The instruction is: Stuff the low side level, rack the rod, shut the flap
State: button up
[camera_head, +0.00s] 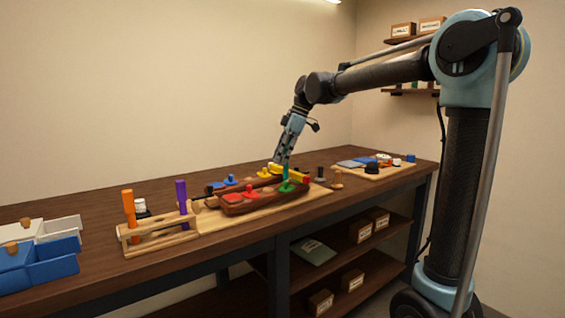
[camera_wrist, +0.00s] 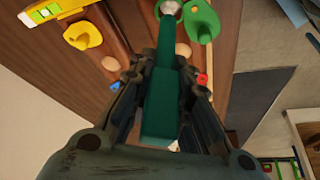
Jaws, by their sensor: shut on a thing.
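My gripper (camera_wrist: 160,75) is shut on a teal rod (camera_wrist: 165,105); the rod also shows in the head view (camera_head: 285,172), pointing down at the saddle's right end. Its pale tip (camera_wrist: 170,7) is by a green flap (camera_wrist: 200,22); whether it touches or enters anything I cannot tell. A wooden rack (camera_head: 160,241) at left holds an orange rod (camera_head: 129,208) and a purple rod (camera_head: 182,197).
Blue bins (camera_head: 52,270) and pale bins (camera_head: 58,228) stand at the bench's left end. A dark peg (camera_head: 320,173) and a wooden peg (camera_head: 337,180) stand right of the saddle. A board with small items (camera_head: 375,170) lies far right. The back left bench is clear.

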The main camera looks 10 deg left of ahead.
jog(key=shift+r, duration=1.65)
dwell(0.7)
